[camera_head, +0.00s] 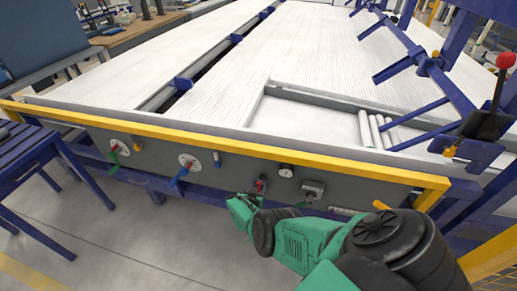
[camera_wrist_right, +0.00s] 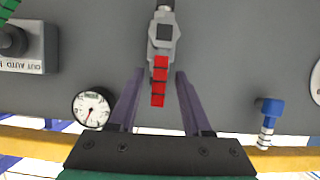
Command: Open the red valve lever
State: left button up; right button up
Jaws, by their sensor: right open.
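The red valve lever (camera_head: 261,185) is on the grey front panel of the machine, below the yellow rail. In the right wrist view the red lever (camera_wrist_right: 159,82) points downward from its grey valve body (camera_wrist_right: 163,37). My right gripper (camera_head: 246,201) is just in front of the panel near the lever. In the wrist view its two dark fingers (camera_wrist_right: 160,73) are open, one on each side of the lever, with visible gaps. I see no contact with the lever. My left gripper is not in view.
A pressure gauge (camera_head: 286,171) and a switch box (camera_head: 313,189) sit right of the lever. A blue-handled valve (camera_head: 179,176) and a green-handled one (camera_head: 114,148) are to the left. The yellow rail (camera_head: 230,148) runs above. A blue table (camera_head: 25,150) stands at the left.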

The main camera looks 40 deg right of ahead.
jog(key=p+v, duration=0.2)
jog(key=r+p+v, duration=0.1)
jog(key=p+v, duration=0.2)
jog(key=p, duration=0.5)
send_near(258, 186)
jog(key=v, duration=0.3)
jog(key=shift+s+a+f, duration=0.15)
jog(key=shift+s+a, duration=0.1)
jog(key=shift+a, duration=0.05)
